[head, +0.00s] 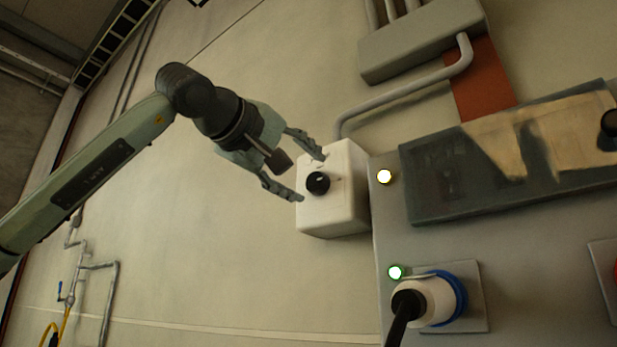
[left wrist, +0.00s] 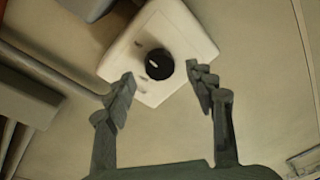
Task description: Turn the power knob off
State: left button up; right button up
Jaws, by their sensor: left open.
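The power knob (head: 318,183) is a round black knob with a pale pointer line, on the front of a white box (head: 345,210) fixed to the wall. The knob (left wrist: 159,64) and the white box (left wrist: 190,35) also show in the left wrist view. My left gripper (head: 312,177) is open, with one finger above and one below the knob in the head view. In the left wrist view the left gripper (left wrist: 162,88) has the knob between and beyond its fingertips. I cannot tell whether a finger touches the box. My right gripper is not in view.
A grey conduit (head: 405,95) runs above the white box. The wall left of the box is bare.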

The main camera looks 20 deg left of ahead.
aim_at(317, 183)
pick_arm(q)
jog(key=shift+x, duration=1.15)
jog(key=c, duration=1.2)
